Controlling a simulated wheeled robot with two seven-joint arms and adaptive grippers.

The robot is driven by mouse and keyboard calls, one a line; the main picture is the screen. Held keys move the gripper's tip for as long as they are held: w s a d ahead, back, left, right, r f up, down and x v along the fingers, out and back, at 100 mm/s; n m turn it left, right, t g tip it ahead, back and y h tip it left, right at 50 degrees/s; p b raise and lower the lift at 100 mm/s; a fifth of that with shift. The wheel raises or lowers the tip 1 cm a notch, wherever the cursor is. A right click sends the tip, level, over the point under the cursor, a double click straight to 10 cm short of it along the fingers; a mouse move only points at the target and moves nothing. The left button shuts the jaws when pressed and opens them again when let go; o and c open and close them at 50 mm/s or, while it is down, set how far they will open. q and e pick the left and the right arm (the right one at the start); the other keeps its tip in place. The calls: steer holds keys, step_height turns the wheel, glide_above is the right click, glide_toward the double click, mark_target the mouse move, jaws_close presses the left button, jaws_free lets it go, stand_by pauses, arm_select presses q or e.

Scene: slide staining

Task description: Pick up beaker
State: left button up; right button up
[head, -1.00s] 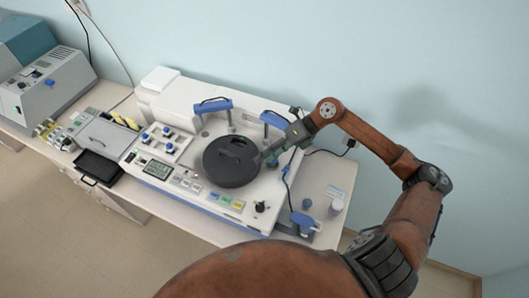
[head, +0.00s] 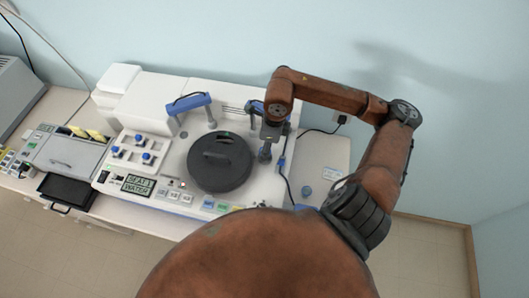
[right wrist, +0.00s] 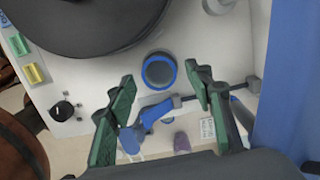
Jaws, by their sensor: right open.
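A small round blue container, which looks like the beaker (head: 307,190), stands at the right of the white staining machine. My right gripper (head: 265,152) hangs over the machine, just right of the black round lid, pointing down. In the right wrist view its green-padded fingers (right wrist: 165,95) are spread apart with nothing held, the round container lying ahead between them. My left gripper is not in view.
The black lid (head: 219,162) sits on the white machine. A blue clamp on a rod (right wrist: 150,113) and a purple-grey item (right wrist: 181,142) are near the fingers. A blue arm (head: 190,102) stands behind the lid. A label (head: 332,174) lies at the right.

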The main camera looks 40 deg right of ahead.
steer(key=shift+w+a+f+p, duration=0.1)
steer(key=shift+f+p, duration=0.05)
steer(key=shift+f, duration=0.45)
steer(key=shift+w+a+f+p, duration=0.1)
steer(key=shift+f+p, duration=0.05)
steer(key=shift+f, duration=0.75)
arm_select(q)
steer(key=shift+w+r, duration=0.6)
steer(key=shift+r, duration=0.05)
arm_select(e)
steer(key=c, duration=1.1)
